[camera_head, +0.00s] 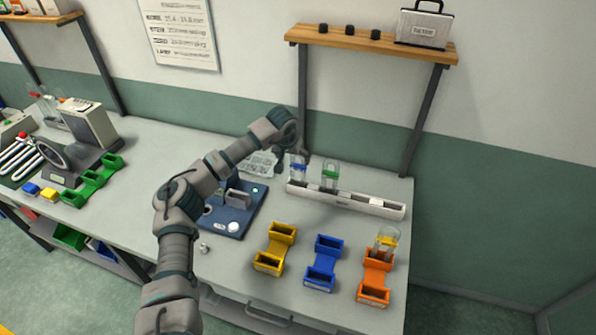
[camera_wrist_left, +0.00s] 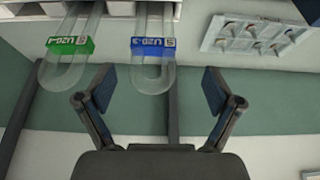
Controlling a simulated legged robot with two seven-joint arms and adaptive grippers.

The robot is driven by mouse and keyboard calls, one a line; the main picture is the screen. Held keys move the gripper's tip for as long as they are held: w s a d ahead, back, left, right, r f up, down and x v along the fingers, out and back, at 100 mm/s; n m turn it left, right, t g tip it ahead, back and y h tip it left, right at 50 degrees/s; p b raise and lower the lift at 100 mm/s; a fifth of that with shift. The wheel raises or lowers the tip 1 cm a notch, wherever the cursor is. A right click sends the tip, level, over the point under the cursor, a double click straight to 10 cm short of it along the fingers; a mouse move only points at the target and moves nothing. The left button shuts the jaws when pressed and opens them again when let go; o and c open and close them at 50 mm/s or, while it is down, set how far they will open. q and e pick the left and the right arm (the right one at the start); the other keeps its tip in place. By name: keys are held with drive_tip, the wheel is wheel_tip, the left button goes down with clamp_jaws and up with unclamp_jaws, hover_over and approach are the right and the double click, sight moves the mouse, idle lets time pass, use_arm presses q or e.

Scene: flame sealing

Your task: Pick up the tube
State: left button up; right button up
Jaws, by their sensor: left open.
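A clear U-shaped tube with a blue label (camera_head: 298,169) stands in the left part of the white rack (camera_head: 376,208). A similar tube with a green label (camera_head: 330,174) stands to its right. My left gripper (camera_head: 292,155) is close by the blue-labelled tube and partly hides it. In the left wrist view my left gripper (camera_wrist_left: 158,90) is open and empty. The blue-labelled tube (camera_wrist_left: 153,48) shows ahead between its fingers, and the green-labelled tube (camera_wrist_left: 70,46) is to the left. A third tube with a yellow label (camera_head: 387,239) stands in the orange holder (camera_head: 374,287).
Yellow (camera_head: 269,263) and blue (camera_head: 321,278) holders stand in front of the rack. A dark blue device (camera_head: 232,222) lies under my arm. A tray with several wells (camera_head: 262,163) is behind it. A wooden shelf (camera_head: 370,45) hangs above the table.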

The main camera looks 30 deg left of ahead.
sight(298, 166)
use_arm(q)
drive_tip(key=shift+x, duration=1.15)
drive_tip(key=shift+w+d+x, duration=0.1)
drive_tip(key=shift+d+x, duration=0.05)
drive_tip(key=shift+x, duration=0.75)
drive_tip(key=shift+w+d+x, duration=0.1)
drive_tip(key=shift+x, duration=0.8)
drive_tip(key=shift+w+d+x, duration=0.1)
drive_tip(key=shift+d+x, duration=0.05)
drive_tip(key=shift+x, duration=0.75)
drive_tip(key=shift+s+r, duration=0.15)
drive_tip(key=c, duration=1.3)
